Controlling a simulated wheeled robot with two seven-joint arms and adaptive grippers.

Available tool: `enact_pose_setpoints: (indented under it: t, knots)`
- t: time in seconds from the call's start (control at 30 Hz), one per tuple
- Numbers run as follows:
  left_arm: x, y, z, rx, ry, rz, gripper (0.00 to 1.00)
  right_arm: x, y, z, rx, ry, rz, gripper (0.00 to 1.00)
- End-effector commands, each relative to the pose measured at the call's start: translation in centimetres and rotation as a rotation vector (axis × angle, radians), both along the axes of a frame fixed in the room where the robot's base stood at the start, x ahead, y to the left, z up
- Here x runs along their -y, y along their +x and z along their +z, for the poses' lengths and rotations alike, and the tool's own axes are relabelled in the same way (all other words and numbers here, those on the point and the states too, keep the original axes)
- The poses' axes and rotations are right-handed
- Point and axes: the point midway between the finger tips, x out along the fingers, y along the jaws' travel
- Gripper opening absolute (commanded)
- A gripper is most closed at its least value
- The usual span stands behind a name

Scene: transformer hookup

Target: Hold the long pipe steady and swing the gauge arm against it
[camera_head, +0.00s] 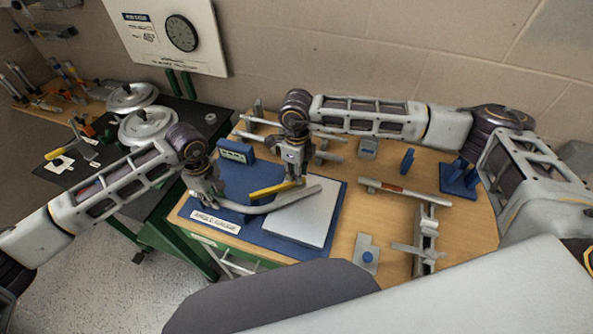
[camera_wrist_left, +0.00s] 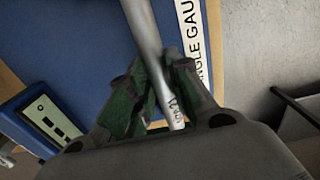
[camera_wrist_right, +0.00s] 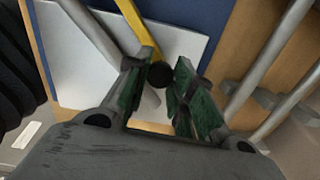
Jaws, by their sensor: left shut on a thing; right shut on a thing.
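The long grey pipe (camera_head: 262,208) has a bend and lies over a blue board (camera_head: 336,206) and a white plate (camera_head: 305,222). My left gripper (camera_head: 207,190) is shut on the pipe near its left end, which shows in the left wrist view (camera_wrist_left: 146,38). The yellow gauge arm (camera_head: 268,190) is beside the pipe on its far side. In the right wrist view, a gap shows between the arm (camera_wrist_right: 133,18) and the pipe (camera_wrist_right: 117,65). My right gripper (camera_head: 294,178) is shut on the black knob (camera_wrist_right: 161,74) at the arm's end.
A small readout box (camera_head: 236,151) stands at the board's back left, its display unreadable. Pipes on supports (camera_head: 260,121) lie behind. A marked pipe (camera_head: 390,188), a blue stand (camera_head: 458,180) and a metal fixture (camera_head: 426,240) are at right. Bare wood (camera_head: 385,222) separates board and fixture.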

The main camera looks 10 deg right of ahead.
Motion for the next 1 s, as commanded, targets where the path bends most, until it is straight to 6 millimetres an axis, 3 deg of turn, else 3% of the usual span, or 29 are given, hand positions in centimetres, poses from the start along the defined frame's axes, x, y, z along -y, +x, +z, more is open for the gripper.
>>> enact_pose_setpoints:
  t: [0.47, 0.83, 0.87, 1.0]
  knots:
    - [0.0, 0.0, 0.0, 0.001, -0.001, 0.000, 0.00, 0.1, -2.0, 0.0, 0.000, 0.000, -0.143, 0.00]
    - [0.0, 0.0, 0.0, 0.001, -0.001, 0.001, 0.00, 0.1, -2.2, 0.1, 0.001, -0.001, -0.160, 0.00]
    - [0.0, 0.0, 0.0, 0.001, -0.001, 0.001, 0.00, 0.1, -2.2, 0.1, 0.001, -0.001, -0.159, 0.27]
    - [0.0, 0.0, 0.0, 0.001, -0.001, 0.001, 0.00, 0.1, -2.2, 0.0, 0.000, 0.000, -0.159, 0.45]
